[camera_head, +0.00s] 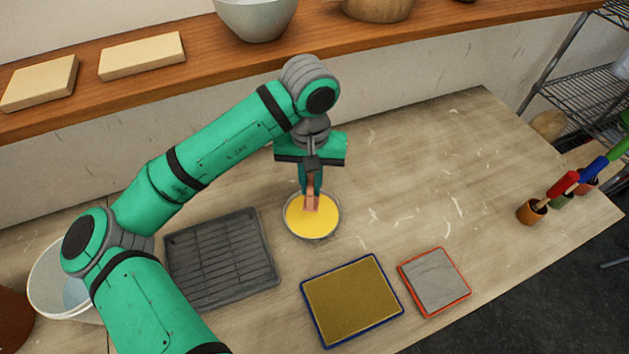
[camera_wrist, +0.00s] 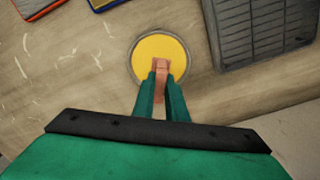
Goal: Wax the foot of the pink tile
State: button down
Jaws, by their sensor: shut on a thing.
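The pink tile (camera_head: 312,199) is held between the fingers of my gripper (camera_head: 311,180), which is shut on it. The tile points down over a round dish of yellow wax (camera_head: 303,224), and its lower end overlaps the wax in the picture. I cannot tell for certain whether its foot touches the wax. In the wrist view the tile (camera_wrist: 161,65) shows between the green fingertips of my gripper (camera_wrist: 161,82), in front of the yellow wax dish (camera_wrist: 150,48).
A dark ribbed rack (camera_head: 220,262) lies left of the dish. A blue-edged mustard pad (camera_head: 352,299) and a red-edged grey pad (camera_head: 434,281) lie in front. A white bucket (camera_head: 48,280) stands at left. Coloured-handled tools (camera_head: 562,186) stand at right.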

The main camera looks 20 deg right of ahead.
jog(key=shift+a+f, duration=0.1)
jog(key=shift+f, duration=0.3)
jog(key=shift+s+d+f, duration=0.1)
jog(key=shift+d+f, duration=0.05)
jog(key=shift+f, duration=0.4)
jog(key=shift+d+f, duration=0.1)
jog(key=shift+f, duration=1.7)
jog(key=shift+w+f, duration=0.2)
jog(key=shift+f, duration=0.15)
jog(key=shift+s+f, duration=0.1)
jog(key=shift+f, duration=0.1)
jog(key=shift+r, duration=2.95)
